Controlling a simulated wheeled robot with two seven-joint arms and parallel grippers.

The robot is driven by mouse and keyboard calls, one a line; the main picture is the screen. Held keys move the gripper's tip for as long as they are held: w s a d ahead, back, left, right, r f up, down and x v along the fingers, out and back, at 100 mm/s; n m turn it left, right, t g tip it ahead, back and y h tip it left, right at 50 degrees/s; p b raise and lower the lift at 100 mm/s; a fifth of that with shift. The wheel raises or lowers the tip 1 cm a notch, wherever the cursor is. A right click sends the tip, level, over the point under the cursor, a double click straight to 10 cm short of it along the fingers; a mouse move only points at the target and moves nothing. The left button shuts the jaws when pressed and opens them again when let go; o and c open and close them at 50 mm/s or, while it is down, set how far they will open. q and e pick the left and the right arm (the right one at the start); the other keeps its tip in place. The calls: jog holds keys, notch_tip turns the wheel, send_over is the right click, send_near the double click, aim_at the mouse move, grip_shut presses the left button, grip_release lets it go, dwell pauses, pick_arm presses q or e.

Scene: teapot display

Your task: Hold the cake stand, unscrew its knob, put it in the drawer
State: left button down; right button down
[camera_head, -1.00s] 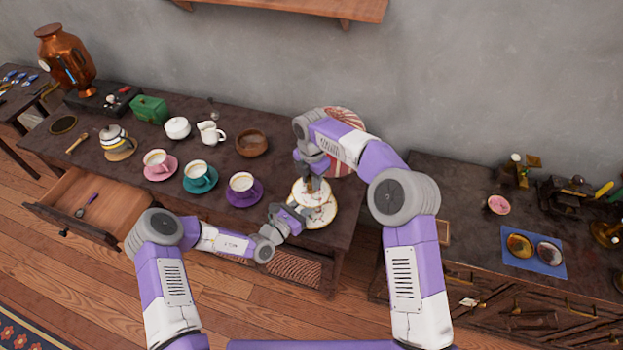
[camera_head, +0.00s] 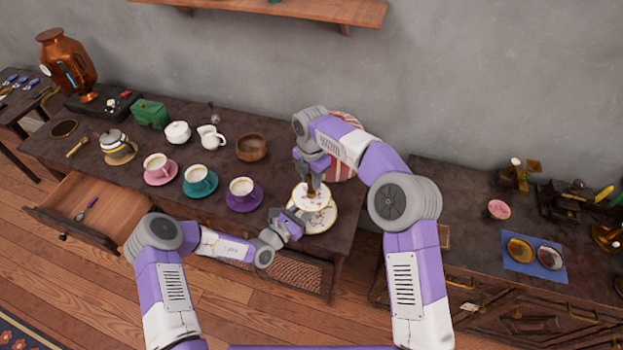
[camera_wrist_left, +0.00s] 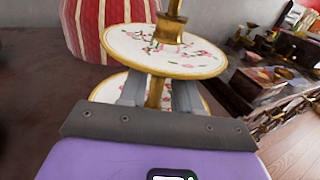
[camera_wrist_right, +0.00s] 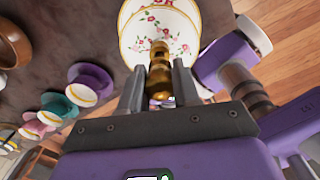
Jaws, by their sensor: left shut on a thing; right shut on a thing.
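The two-tier cake stand (camera_head: 318,224) has white floral plates with gold rims and stands upright near the table's right end. My left gripper (camera_wrist_left: 158,92) is shut on its gold post between the two plates. The upper plate (camera_wrist_left: 165,58) spreads just above the fingers. My right gripper (camera_wrist_right: 158,85) comes from above and is shut on the gold knob (camera_wrist_right: 159,75) at the top of the stand. Whether the knob has come loose from the post cannot be told.
Cups on pink (camera_head: 160,176), teal (camera_head: 200,188) and purple saucers (camera_head: 243,201) stand between the stand and the drawer. A red-and-white striped object (camera_wrist_left: 90,25) is behind the stand.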

notch_tip(320, 180, up, 4)
jog(key=shift+f, duration=0.25)
pick_arm(q)
jog(key=c, duration=0.7)
grip_release()
jog(key=v, duration=1.2)
